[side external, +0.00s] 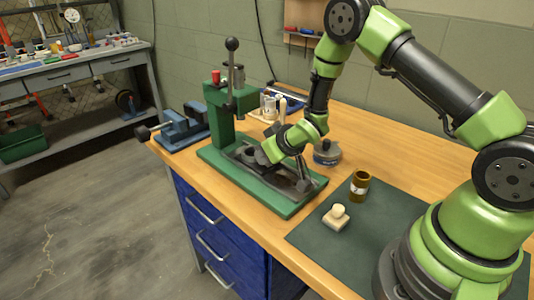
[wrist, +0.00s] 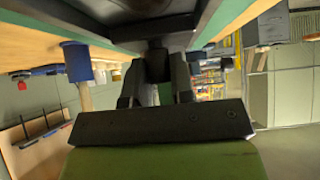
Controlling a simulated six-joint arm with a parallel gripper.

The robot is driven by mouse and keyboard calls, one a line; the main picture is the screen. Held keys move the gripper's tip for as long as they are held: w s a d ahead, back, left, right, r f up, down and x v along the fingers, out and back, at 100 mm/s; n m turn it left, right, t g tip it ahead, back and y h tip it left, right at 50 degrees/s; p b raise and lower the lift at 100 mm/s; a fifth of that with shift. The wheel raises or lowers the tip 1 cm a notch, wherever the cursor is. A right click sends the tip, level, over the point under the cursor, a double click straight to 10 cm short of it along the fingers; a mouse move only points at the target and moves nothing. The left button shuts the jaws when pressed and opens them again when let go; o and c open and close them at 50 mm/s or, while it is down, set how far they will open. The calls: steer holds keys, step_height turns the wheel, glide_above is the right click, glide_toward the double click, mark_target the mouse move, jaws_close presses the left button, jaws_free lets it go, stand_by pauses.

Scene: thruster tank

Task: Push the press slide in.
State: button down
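The green press (side external: 216,112) stands on a green base plate (side external: 292,211) on the wooden bench, with its lever upright. The dark press slide (side external: 240,158) lies low along the base; its near part is partly hidden by my gripper. My gripper (side external: 266,156) is low over the slide, tilted down towards the press. In the wrist view its two dark fingers (wrist: 157,70) stand apart, with a dark block (wrist: 157,62) between or just beyond their tips. I cannot tell whether they grip it. The underside of the base plate's edges shows at the top of that view.
A dark mat (side external: 320,244) holds a brown jar (side external: 360,186) and a pale block with a knob (side external: 336,217). A lidded glass jar (side external: 327,152) stands close behind my gripper. A blue vise (side external: 183,128) is left of the press. The bench right of the jars is clear.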

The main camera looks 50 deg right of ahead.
mark_target(246, 153)
steer(key=shift+w, duration=2.1)
steer(key=c, duration=1)
jaws_free()
steer(key=v, duration=1)
